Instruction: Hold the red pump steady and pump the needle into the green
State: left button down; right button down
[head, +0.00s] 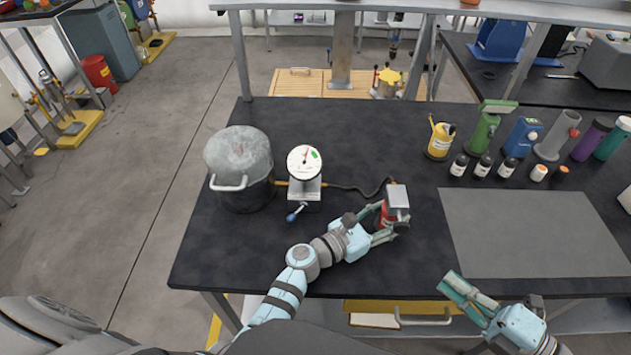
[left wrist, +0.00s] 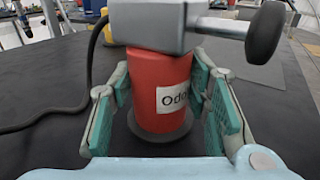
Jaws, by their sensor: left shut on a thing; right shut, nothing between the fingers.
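The red pump (head: 387,218) stands on the black table with a grey block-shaped head (head: 397,196) on top. My left gripper (head: 390,224) is shut on it, with a finger on each side. In the left wrist view the red body (left wrist: 155,82) shows a white label, partly hidden, and a dark knob (left wrist: 266,32) sticks out from the head at the right. The white gauge (head: 304,162) stands left of the pump; its needle points roughly up, left of the green patch (head: 314,154). My right gripper (head: 453,284) is shut and empty at the table's front edge, apart from the pump.
A black hose (head: 355,188) runs from the gauge stand to the pump. A large metal pot (head: 240,170) stands left of the gauge. A grey mat (head: 530,232) lies clear at the right. A yellow can (head: 439,139) and several bottles stand behind it.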

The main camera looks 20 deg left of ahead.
jog(key=s, duration=0.1)
jog(key=s+d, duration=0.1)
jog(key=s, duration=0.1)
dwell(0.4)
jog(key=shift+w+a, duration=0.1)
send_near(400, 222)
jog(key=s+a, duration=0.3)
jog(key=a, duration=0.2)
jog(key=shift+w+a+f, duration=0.15)
jog(key=shift+w+f, duration=0.05)
jog(key=shift+w, duration=0.4)
jog(key=shift+w+a+f, duration=0.15)
jog(key=shift+w, duration=0.45)
jog(key=shift+w+a+f, duration=0.15)
jog(key=shift+w+f, duration=0.05)
jog(key=shift+w, duration=0.4)
